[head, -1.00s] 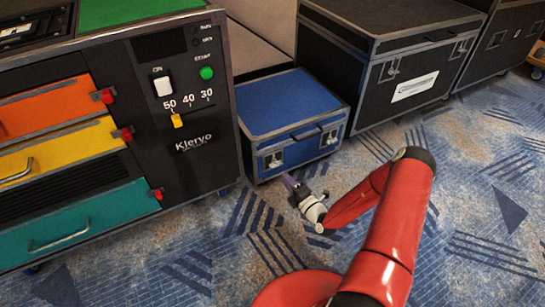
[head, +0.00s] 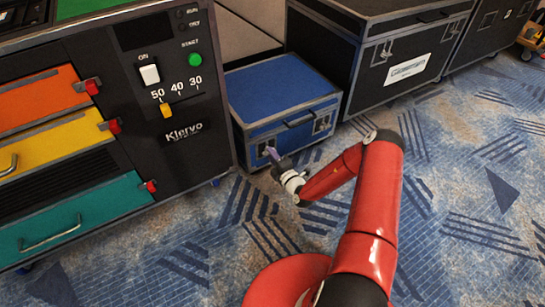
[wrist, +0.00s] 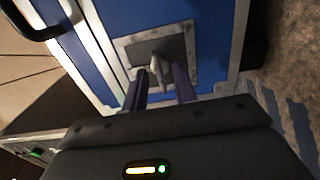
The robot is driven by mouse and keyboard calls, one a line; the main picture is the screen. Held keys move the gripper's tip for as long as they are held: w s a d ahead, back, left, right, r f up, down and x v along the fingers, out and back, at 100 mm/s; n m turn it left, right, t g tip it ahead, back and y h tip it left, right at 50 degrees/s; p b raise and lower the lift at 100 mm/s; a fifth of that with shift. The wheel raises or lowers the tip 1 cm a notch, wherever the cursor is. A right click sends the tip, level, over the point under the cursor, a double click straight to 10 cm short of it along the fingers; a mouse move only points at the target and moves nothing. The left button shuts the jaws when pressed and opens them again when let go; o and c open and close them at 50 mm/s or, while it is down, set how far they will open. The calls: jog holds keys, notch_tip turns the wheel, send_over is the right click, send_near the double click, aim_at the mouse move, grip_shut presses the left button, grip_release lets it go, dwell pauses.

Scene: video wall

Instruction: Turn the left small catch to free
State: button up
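The small blue case (head: 285,95) stands on the carpet beside the black machine. Its left catch (head: 263,147) is a metal plate on the front, partly behind my gripper. In the wrist view, the catch's small grey lever (wrist: 157,72) stands out from its plate between my two fingers. My gripper (head: 271,154) is at the left catch, its fingers pointing at the case front. In the wrist view, my gripper (wrist: 161,78) is open, with a finger on each side of the lever. I cannot tell whether either finger touches it. The right catch (head: 322,124) is clear of my gripper.
The case has a black handle (head: 298,119) on its front. The black machine (head: 180,150) with coloured drawers stands close on the left. A large black case (head: 375,60) stands behind to the right. The patterned carpet in front and to the right is open.

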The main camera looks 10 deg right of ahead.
grip_shut()
jog(key=shift+n, duration=0.3)
jog(key=n+p, duration=0.6)
jog(key=n, duration=1.1)
jog(key=shift+p, duration=0.3)
jog(key=shift+n, duration=0.3)
